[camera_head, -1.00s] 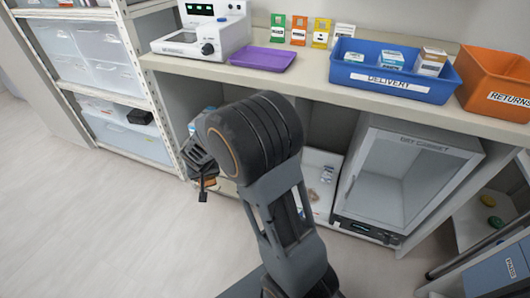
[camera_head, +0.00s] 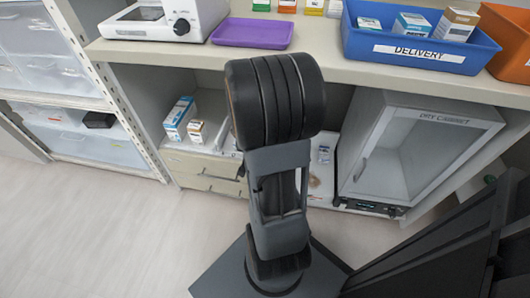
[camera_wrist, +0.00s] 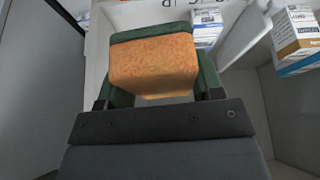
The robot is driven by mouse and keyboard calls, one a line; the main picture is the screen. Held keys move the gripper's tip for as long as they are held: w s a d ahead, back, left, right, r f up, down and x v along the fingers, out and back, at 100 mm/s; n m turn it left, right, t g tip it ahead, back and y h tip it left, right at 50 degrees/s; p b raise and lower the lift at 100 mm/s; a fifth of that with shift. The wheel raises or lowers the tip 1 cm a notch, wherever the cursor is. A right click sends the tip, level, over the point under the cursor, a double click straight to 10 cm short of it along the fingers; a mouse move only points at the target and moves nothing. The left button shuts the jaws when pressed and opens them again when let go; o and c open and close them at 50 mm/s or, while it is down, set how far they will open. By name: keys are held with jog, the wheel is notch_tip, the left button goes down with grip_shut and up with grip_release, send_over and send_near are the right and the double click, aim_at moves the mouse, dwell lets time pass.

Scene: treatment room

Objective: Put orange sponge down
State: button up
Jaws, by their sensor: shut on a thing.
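The orange sponge (camera_wrist: 152,66), with a dark green layer along its far edge, fills the upper middle of the wrist view. My gripper (camera_wrist: 158,88) is shut on it, one finger at each side. The sponge is held over a pale surface with a light bin or tray around it; I cannot tell whether it touches anything below. In the head view my arm hides the gripper and the sponge.
Boxes stand at the right of the wrist view (camera_wrist: 297,38) and behind the sponge (camera_wrist: 206,34). In the head view, a purple tray (camera_head: 252,34) and blue delivery bin (camera_head: 410,42) sit on the counter. The dry cabinet (camera_head: 415,155) stands below, beside boxes (camera_head: 180,118) on a shelf.

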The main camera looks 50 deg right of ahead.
jog(key=shift+m, duration=0.4)
jog(key=w+d+f, duration=0.2)
jog(key=d+f, duration=0.1)
jog(key=d, duration=0.1)
jog(key=w+d+f+b, duration=0.1)
jog(key=d+f, duration=0.2)
jog(key=d, duration=0.1)
jog(key=w+d+f, duration=0.2)
jog(key=d+f, duration=0.1)
jog(key=f, duration=0.1)
jog(key=shift+w+d, duration=0.35)
jog(key=shift+d, duration=0.05)
jog(key=shift+w+d+f+b, duration=0.1)
jog(key=shift+f+b, duration=0.15)
jog(key=shift+b, duration=0.05)
jog(key=shift+d+f+b, duration=0.1)
jog(key=shift+f+b, duration=1)
jog(key=shift+f, duration=0.5)
jog(key=shift+f+b, duration=0.5)
jog(key=shift+b, duration=0.1)
jog(key=o, duration=0.8)
jog(key=shift+r, duration=0.1)
jog(key=shift+o, duration=0.2)
